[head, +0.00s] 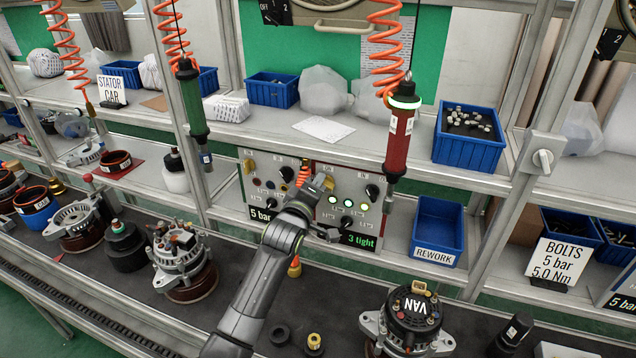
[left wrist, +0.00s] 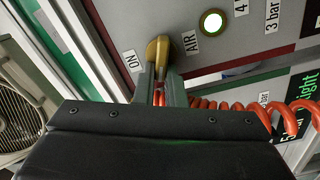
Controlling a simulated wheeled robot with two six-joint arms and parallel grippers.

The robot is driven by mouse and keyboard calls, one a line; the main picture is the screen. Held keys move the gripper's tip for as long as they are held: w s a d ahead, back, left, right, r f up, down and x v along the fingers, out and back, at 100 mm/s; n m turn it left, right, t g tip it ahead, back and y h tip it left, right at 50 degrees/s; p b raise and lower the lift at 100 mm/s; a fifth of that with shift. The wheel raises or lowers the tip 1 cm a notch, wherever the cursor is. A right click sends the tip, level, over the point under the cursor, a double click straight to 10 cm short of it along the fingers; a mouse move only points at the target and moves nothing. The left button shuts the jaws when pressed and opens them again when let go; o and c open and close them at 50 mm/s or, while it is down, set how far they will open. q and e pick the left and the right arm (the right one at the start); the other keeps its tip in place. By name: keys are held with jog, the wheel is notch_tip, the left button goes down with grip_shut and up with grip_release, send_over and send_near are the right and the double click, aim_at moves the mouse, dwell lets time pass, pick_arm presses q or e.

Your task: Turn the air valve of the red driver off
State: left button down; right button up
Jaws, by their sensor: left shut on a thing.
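In the left wrist view, the yellow valve handle (left wrist: 157,50) sits between the AIR label (left wrist: 190,43) and the ON label (left wrist: 131,61). The left gripper's fingers (left wrist: 161,83) are shut on the handle, hiding its lower end. My right gripper is not in view.
The green driver (head: 193,110) hangs at the left, and another yellow valve (head: 249,167) is on the panel's left half. A lit white lamp (left wrist: 213,22) and an orange coiled hose (left wrist: 255,115) are close to the gripper. The blue REWORK bin (head: 437,228) stands right of the panel.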

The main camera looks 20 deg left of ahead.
pick_arm(q)
jog(key=shift+a+f+n, duration=0.1)
jog(key=shift+f+n, duration=0.1)
jog(key=shift+n, duration=0.95)
jog(key=shift+f+n, duration=0.15)
jog(key=shift+n, duration=1)
jog(key=c, duration=1.5)
grip_release()
jog(key=s+b, duration=0.3)
jog(key=s, duration=1.4)
jog(key=shift+s+a+b, duration=0.2)
jog(key=shift+a+b, duration=0.1)
